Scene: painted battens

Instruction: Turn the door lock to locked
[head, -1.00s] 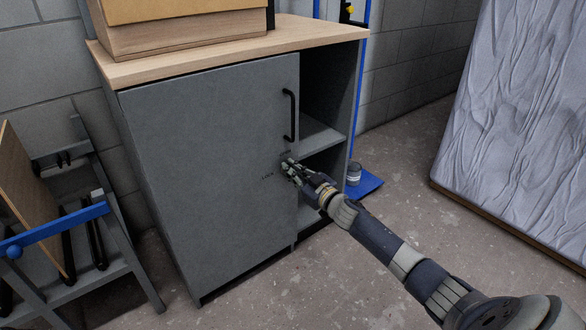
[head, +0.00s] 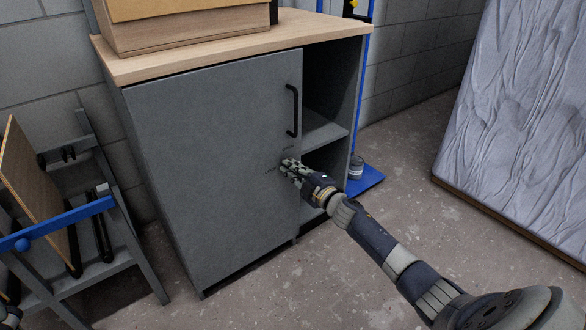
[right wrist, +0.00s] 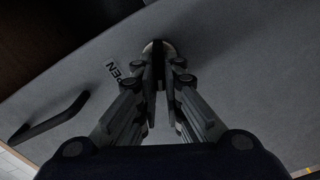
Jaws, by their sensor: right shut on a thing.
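The grey cabinet door (head: 215,165) is closed against the left part of the cabinet, with a black bar handle (head: 291,110) near its right edge. My right gripper (head: 286,167) is at the door below the handle. In the right wrist view its fingers (right wrist: 161,78) are shut on the door lock (right wrist: 158,46). Only the lock's pale round rim and part of a dark turn piece show between the fingertips. Lettering ending in "PEN" (right wrist: 118,69) is on the door beside the lock. In the head view the gripper hides the lock.
Open shelves (head: 325,133) are right of the door. A wooden box (head: 185,35) stands on the cabinet top (head: 225,52). A grey rack with a blue bar (head: 60,223) is at left, a wrapped mattress-like slab (head: 515,130) at right. The floor between is clear.

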